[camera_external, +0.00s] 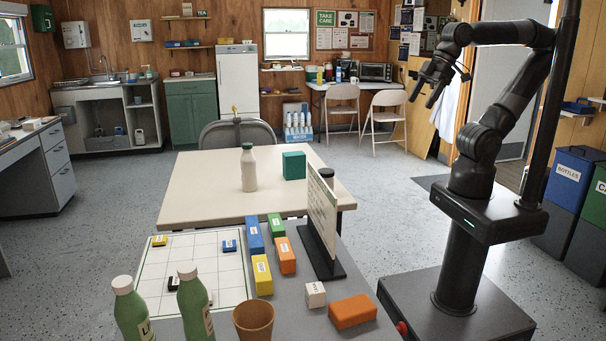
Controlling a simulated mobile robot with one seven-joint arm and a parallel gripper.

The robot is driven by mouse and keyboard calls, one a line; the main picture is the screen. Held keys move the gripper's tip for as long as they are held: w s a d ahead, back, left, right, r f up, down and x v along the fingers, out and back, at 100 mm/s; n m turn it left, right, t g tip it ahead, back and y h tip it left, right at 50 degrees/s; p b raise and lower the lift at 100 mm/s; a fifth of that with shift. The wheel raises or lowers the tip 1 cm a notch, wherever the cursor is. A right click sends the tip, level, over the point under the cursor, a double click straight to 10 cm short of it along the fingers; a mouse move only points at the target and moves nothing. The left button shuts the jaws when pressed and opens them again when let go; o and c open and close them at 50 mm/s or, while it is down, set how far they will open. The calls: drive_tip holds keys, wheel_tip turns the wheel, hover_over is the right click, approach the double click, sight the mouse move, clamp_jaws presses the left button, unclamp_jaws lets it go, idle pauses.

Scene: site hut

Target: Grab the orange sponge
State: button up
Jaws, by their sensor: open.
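An orange block that looks like the sponge (353,311) lies flat at the front right of the near grey table (293,322). A second orange block (284,258) with a white label lies further back on the same table, so it looks less like a sponge. My gripper (421,100) is open and empty. It is raised high at the upper right, well above and behind the tables and apart from both orange blocks.
A small white labelled block (315,294) sits just left of the sponge. A board on a dark stand (321,220) rises behind it. A brown cup (254,320) and green bottles (195,306) stand to the left. Yellow, blue and green blocks lie beside a white grid sheet (205,247).

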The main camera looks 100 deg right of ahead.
drive_tip(key=w+a+r, duration=0.5)
drive_tip(key=w+r, duration=0.1)
drive_tip(key=w, duration=0.5)
drive_tip(key=n+g, duration=0.1)
drive_tip(key=n, duration=0.1)
hover_over(346, 307)
drive_tip(key=s+d, duration=0.1)
drive_tip(key=s, duration=0.1)
drive_tip(key=shift+y, duration=0.3)
wheel_tip(346, 307, down, 38)
drive_tip(key=shift+f, duration=0.1)
drive_tip(key=shift+a+x, duration=0.2)
drive_tip(key=shift+x, duration=1.35)
drive_tip(key=shift+a+x, duration=0.2)
drive_tip(key=shift+x, duration=1.35)
drive_tip(key=shift+s, duration=0.15)
drive_tip(key=shift+c, duration=0.2)
